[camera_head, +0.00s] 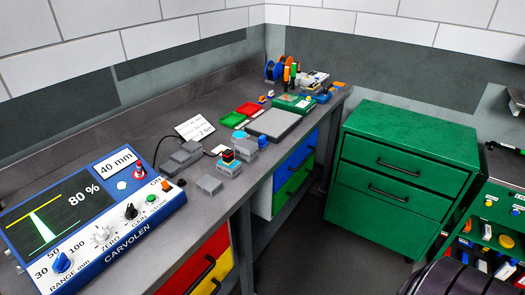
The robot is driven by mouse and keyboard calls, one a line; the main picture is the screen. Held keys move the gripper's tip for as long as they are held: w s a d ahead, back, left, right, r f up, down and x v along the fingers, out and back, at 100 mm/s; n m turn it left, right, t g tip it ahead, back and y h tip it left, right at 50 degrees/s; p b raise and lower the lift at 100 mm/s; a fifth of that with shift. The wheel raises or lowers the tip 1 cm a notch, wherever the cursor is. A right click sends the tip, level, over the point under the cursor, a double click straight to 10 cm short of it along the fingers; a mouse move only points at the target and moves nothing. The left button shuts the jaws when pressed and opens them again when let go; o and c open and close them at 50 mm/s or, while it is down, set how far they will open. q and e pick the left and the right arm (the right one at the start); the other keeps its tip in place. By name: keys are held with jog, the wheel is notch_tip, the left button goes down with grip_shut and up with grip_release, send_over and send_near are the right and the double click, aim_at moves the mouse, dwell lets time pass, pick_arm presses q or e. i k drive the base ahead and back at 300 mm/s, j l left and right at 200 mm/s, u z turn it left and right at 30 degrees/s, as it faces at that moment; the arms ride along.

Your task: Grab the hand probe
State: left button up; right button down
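I cannot single out the hand probe for certain. A small block with black, red and light-blue parts (229,157) sits on a grey base on the workbench (170,225), and may be it. A thin black cable runs on the bench behind the stepped blocks, near the instrument. The blue and white Carvolen instrument (85,222) stands at the left, with a lit screen showing 80 % and a 40 mm display.
A white card (194,128) stands behind the blocks. Red and green trays (238,114), a grey plate (273,123) and spools (275,70) lie farther back. A green drawer cabinet (401,175) stands right of the bench. A green panel with coloured knobs (497,225) is at the right edge.

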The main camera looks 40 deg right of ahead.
aim_at(228, 155)
jog(key=z, duration=0.9)
jog(key=i+l, duration=0.15)
jog(key=l, duration=0.2)
jog(key=i+l+u, duration=0.15)
jog(key=l, duration=0.2)
jog(key=i+l, duration=0.1)
jog(key=l, duration=0.25)
jog(key=i+l+u, duration=0.15)
jog(key=l, duration=0.6)
jog(key=i+u, duration=0.05)
